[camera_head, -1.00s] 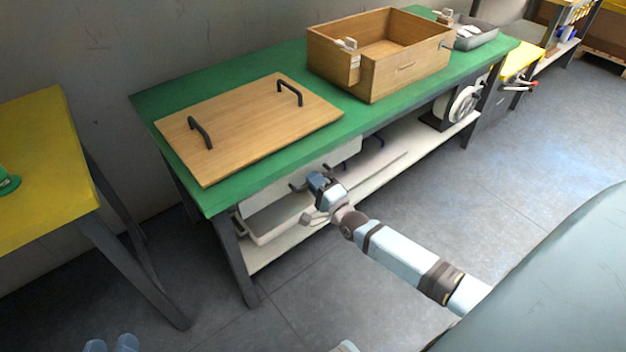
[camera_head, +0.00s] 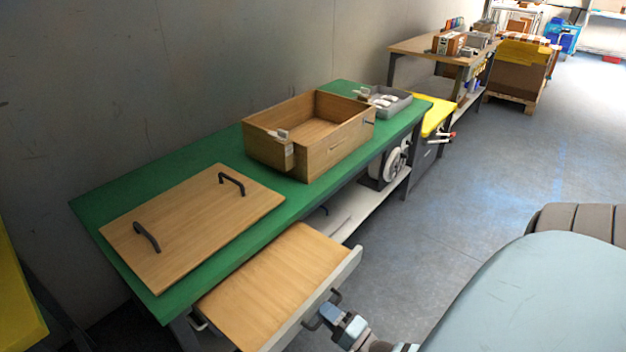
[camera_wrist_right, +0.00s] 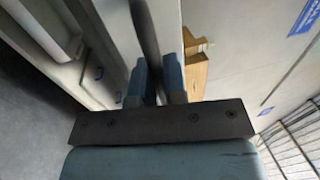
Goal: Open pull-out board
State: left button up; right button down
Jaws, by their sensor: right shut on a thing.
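The pull-out board (camera_head: 273,277) is a wooden board with a white front edge, extended from under the green table (camera_head: 98,228). A dark handle (camera_head: 322,308) sits on its front. My right gripper (camera_head: 334,314) is at this handle in the head view. In the right wrist view my right gripper (camera_wrist_right: 158,84) is shut with its blue fingers on the dark handle bar (camera_wrist_right: 149,50). My left gripper is not in view.
A wooden panel with two black handles (camera_head: 190,222) and an open wooden box (camera_head: 318,150) lie on the table. A grey tray (camera_head: 393,104) stands behind the box. Open floor lies to the right.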

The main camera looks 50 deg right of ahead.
jog(key=shift+s, duration=0.3)
jog(key=c, duration=1.2)
grip_release()
pick_arm(q)
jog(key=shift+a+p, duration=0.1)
jog(key=shift+p, duration=0.25)
pick_arm(e)
jog(key=v, duration=1.4)
jog(key=shift+d+r, duration=0.1)
jog(key=shift+d, duration=0.05)
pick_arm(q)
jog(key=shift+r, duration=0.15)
pick_arm(e)
jog(key=shift+w, duration=0.1)
